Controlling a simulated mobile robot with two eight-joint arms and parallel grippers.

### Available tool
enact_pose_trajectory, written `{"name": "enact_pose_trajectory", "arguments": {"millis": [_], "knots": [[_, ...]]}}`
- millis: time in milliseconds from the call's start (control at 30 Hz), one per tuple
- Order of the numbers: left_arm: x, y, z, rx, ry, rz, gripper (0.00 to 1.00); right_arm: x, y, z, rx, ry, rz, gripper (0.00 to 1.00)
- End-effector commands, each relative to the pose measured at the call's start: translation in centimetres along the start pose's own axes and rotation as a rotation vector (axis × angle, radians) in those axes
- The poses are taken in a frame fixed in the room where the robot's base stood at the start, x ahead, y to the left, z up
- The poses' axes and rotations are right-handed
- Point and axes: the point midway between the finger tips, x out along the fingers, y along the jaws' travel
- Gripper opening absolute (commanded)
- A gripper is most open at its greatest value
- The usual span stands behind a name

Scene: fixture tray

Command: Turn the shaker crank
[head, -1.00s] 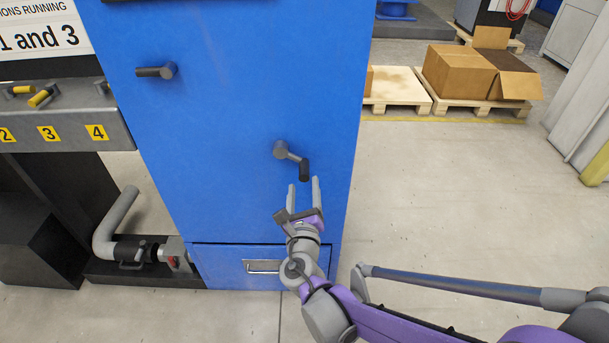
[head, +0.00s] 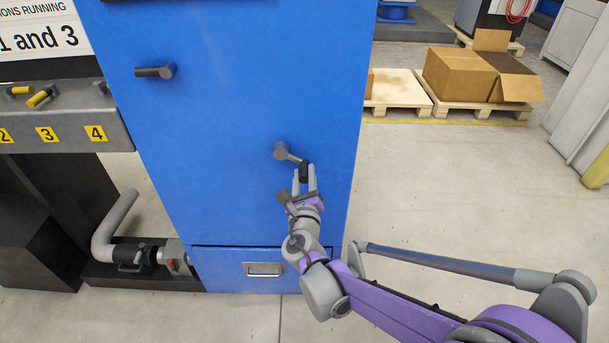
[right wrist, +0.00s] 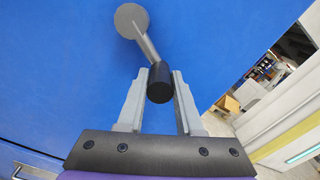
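The shaker crank (head: 281,151) is on the front of the blue cabinet (head: 235,110). It has a grey round hub, a grey arm slanting down to the right, and a black handle (head: 304,172). My right gripper (head: 304,174) is at the handle, with a finger on each side of it. My left gripper is not in view.
A second dark handle (head: 156,72) sticks out at the cabinet's upper left. A drawer with a metal pull (head: 263,269) is below. At left are a panel with numbered labels (head: 47,134) and a grey pipe (head: 115,215).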

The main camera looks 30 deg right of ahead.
Motion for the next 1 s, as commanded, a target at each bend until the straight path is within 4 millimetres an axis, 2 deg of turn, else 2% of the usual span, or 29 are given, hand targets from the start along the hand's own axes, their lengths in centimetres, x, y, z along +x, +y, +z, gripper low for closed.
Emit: {"name": "enact_pose_trajectory", "arguments": {"millis": [33,67,1000], "knots": [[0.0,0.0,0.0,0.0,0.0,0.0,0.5,-0.01,0.0,-0.01,0.0,0.0,0.0,0.05],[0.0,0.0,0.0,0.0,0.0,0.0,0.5,-0.01,0.0,-0.01,0.0,0.0,0.0,0.0],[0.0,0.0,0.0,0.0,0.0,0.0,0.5,-0.03,0.01,-0.02,0.0,0.0,0.0,0.0]]}}
